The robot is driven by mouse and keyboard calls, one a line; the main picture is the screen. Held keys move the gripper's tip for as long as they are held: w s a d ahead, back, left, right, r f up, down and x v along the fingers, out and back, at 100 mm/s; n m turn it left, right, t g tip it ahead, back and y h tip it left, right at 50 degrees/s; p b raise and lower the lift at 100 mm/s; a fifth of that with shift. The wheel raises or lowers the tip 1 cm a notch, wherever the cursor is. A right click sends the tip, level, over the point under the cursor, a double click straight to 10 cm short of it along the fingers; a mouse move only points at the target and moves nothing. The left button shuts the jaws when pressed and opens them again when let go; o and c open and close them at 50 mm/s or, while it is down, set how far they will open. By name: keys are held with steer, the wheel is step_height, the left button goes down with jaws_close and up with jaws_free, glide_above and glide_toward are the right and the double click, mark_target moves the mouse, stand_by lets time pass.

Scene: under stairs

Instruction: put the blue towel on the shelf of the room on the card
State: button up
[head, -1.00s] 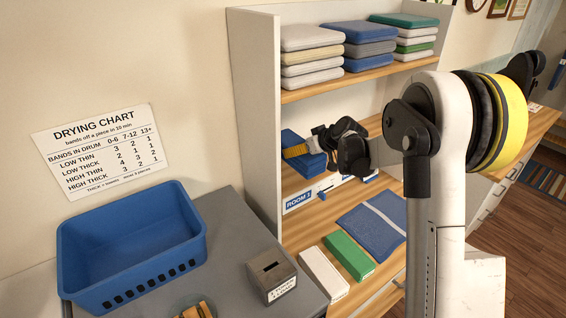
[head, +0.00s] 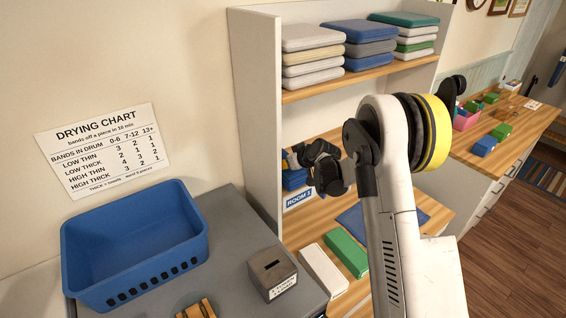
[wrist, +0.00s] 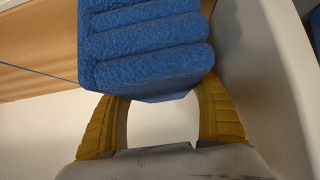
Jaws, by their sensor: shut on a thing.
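My gripper (wrist: 158,95) is shut on a folded blue towel (wrist: 148,45), with one yellow finger at each side of it. In the head view, a small part of the blue towel (head: 293,180) shows between the shelf unit's left side panel and my dark wrist, which hides the rest. It is in the lower bay of the shelf unit (head: 256,130), beside a label (head: 299,198) starting "ROOM"; its number is too small to read surely. I cannot tell whether the towel touches the board below. No room card is readable.
The upper shelf (head: 340,82) holds several folded towels in three stacks. A white block (head: 322,270) and a green block (head: 346,252) lie on the lower board near a blue cloth (head: 356,219). A blue basket (head: 130,285) and slotted box (head: 272,270) stand left, below a drying chart (head: 103,150).

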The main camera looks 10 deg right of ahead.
steer(key=shift+f, duration=0.2)
steer(key=o, duration=1.1)
steer(key=shift+o, duration=0.2)
steer(key=shift+r, duration=0.1)
steer(key=shift+r, duration=0.15)
steer(key=b+v, duration=0.1)
steer(key=v, duration=1.1)
